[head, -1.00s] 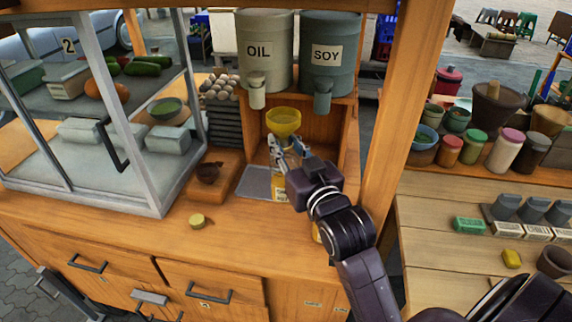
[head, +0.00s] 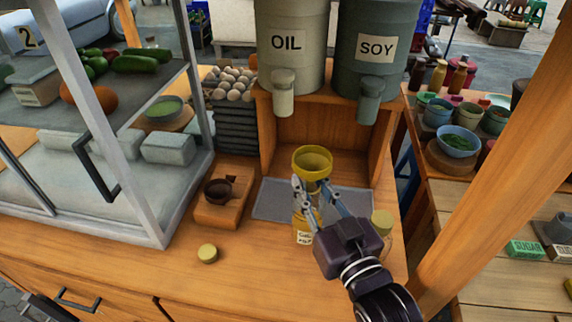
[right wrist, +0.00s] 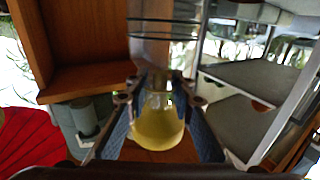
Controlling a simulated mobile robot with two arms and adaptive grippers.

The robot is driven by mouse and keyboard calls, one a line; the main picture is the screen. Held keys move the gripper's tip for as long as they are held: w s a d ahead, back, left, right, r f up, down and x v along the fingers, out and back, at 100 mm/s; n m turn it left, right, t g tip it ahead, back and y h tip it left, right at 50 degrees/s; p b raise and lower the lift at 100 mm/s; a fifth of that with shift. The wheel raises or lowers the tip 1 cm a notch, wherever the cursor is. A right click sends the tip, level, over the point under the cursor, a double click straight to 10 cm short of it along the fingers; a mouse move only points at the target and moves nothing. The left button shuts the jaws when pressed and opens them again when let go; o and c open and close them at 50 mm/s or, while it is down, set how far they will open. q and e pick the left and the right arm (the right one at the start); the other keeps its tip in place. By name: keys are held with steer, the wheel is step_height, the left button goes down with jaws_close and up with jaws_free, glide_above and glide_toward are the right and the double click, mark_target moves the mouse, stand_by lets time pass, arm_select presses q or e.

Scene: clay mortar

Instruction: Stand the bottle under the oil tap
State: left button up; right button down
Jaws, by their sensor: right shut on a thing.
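The oil tap (head: 284,93) hangs from the front of the cream OIL tank (head: 291,45). My right gripper (head: 309,196) is shut on the bottle (head: 303,226), a yellowish bottle with a white label, seen partly behind the fingers. A yellow funnel (head: 312,162) sits at its top. The bottle looks upright, lower in the picture than the tap and at the front edge of the grey mat (head: 272,200). I cannot tell whether its base touches the counter. The right wrist view shows the see-through bottle (right wrist: 158,132) between both fingers. My left gripper is not in view.
The SOY tank (head: 376,50) with its tap stands right of the oil tank. A jar with a yellow lid (head: 381,222) is right of my gripper. A small dark pot (head: 217,191) on a wooden board and a loose yellow cap (head: 207,254) are at left, by the glass case.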

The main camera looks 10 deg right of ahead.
steer(key=shift+w+a+f+b, duration=0.1)
steer(key=shift+w+b, duration=0.25)
steer(key=shift+w, duration=0.15)
steer(key=shift+w+a+f+b, duration=0.1)
steer(key=shift+w+b, duration=0.25)
steer(key=shift+w, duration=0.1)
arm_select(q)
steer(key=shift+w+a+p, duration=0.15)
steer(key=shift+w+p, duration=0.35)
steer(key=shift+p, duration=0.65)
arm_select(e)
steer(key=w+a+f, duration=0.1)
steer(key=w+f, duration=0.2)
steer(key=w, duration=1)
steer(key=shift+a, duration=0.3)
steer(key=shift+f, duration=0.1)
steer(key=shift+f, duration=0.15)
steer(key=c, duration=1.7)
jaws_free()
steer(key=shift+o, duration=0.2)
